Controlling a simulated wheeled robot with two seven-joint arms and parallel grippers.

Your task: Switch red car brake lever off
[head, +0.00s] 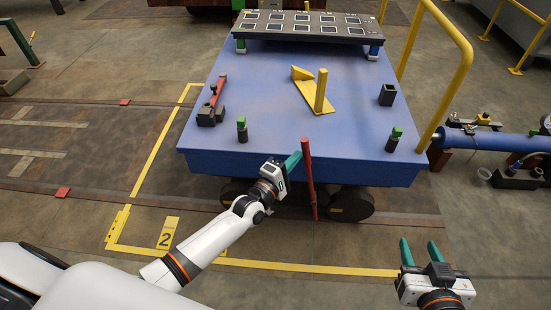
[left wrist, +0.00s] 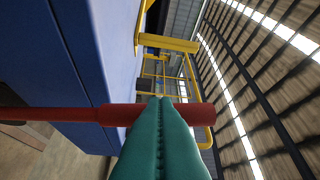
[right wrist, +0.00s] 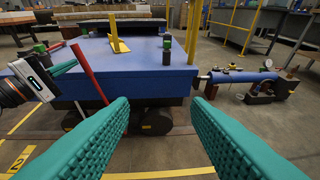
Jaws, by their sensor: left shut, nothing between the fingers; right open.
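The red brake lever (head: 309,180) stands near upright at the front side of the blue car (head: 270,161), its handle above the car's front edge. My left gripper (head: 297,158) is shut and empty, with its green fingertips beside the upper part of the lever. In the left wrist view the red handle (left wrist: 187,115) runs across the picture, and the closed fingers (left wrist: 160,103) overlap it; I cannot tell whether they touch. My right gripper (head: 421,245) is open and empty at the lower right, clear of the car. The lever also shows in the right wrist view (right wrist: 89,74).
On the car top are a yellow bracket (head: 320,92), a red-handled black fixture (head: 212,104), green-topped posts (head: 242,130) and a raised dark panel (head: 300,25). A yellow rail (head: 461,75) stands at the car's right. A blue cylinder (head: 495,140) lies further right. The front floor is free.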

